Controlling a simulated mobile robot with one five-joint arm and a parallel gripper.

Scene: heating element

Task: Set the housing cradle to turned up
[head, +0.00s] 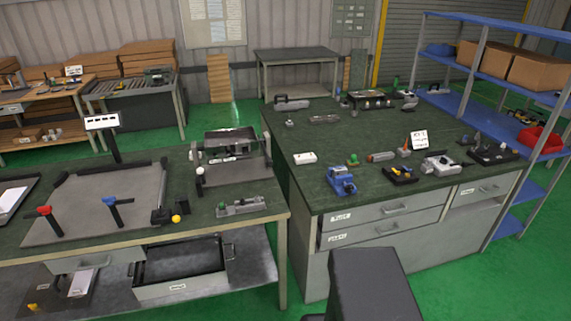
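What looks like the housing cradle (231,170) stands at the back right of the left green-topped bench. It has a grey base plate, upright side brackets and a dark trough-like body held between them. The body's exact tilt is too small to tell. My gripper is not in view. A dark block of my own body shows at the bottom centre, well apart from the cradle.
The left bench (150,236) also bears a grey plate with red and blue handles, a yellow knob and a small metal fixture (241,207). A second bench (300,185) with several tools stands right. Green floor (420,285) is clear in front.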

